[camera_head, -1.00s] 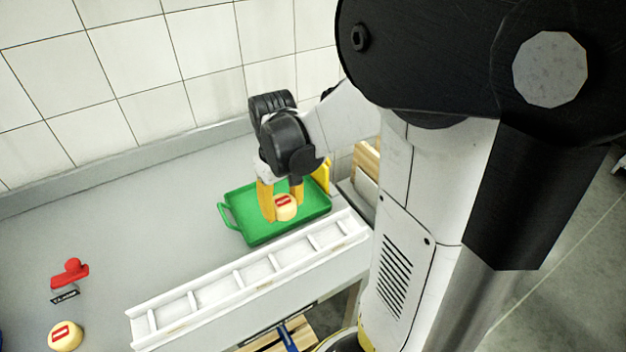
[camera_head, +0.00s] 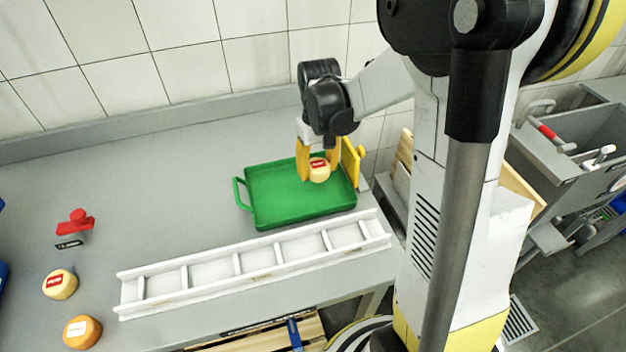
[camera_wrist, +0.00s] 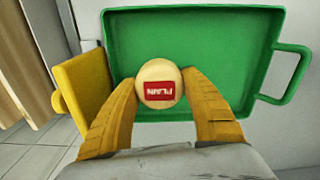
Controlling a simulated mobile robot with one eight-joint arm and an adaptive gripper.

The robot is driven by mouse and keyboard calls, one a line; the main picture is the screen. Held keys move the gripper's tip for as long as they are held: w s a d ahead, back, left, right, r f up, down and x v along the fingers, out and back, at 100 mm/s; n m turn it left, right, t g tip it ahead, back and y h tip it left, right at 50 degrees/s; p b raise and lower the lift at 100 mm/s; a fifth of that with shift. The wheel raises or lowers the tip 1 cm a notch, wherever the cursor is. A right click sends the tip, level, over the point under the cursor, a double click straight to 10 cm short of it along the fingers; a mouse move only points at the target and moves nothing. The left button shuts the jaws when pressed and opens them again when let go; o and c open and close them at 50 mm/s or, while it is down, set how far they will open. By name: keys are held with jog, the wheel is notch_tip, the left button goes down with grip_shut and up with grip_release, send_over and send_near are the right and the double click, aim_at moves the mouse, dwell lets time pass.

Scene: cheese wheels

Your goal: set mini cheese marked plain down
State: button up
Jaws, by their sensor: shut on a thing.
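The mini cheese (camera_head: 319,171) is a small pale yellow wheel with a red label. In the wrist view the cheese (camera_wrist: 157,73) shows the word PLAIN, upside down. My gripper (camera_head: 318,172) is shut on it, one yellow finger on each side; the fingers also show in the wrist view (camera_wrist: 160,88). The cheese is over the right part of the green tray (camera_head: 290,213). I cannot tell whether it touches the tray floor. The tray is otherwise empty where visible.
A white divided rack (camera_head: 250,263) lies in front of the tray. Two more cheeses, one pale (camera_head: 60,284) and one orange (camera_head: 82,332), and a red-handled stamp (camera_head: 75,222) stand at the left. A yellow block (camera_head: 352,160) is at the tray's right edge. The counter behind is clear.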

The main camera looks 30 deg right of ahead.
aim_at(316, 185)
jog(key=shift+w+f, duration=0.25)
jog(key=shift+w, duration=0.1)
jog(key=shift+f, duration=0.2)
jog(key=shift+f+b, duration=1)
jog(key=shift+f, duration=0.75)
jog(key=shift+f, duration=0.15)
jog(key=o, duration=1.2)
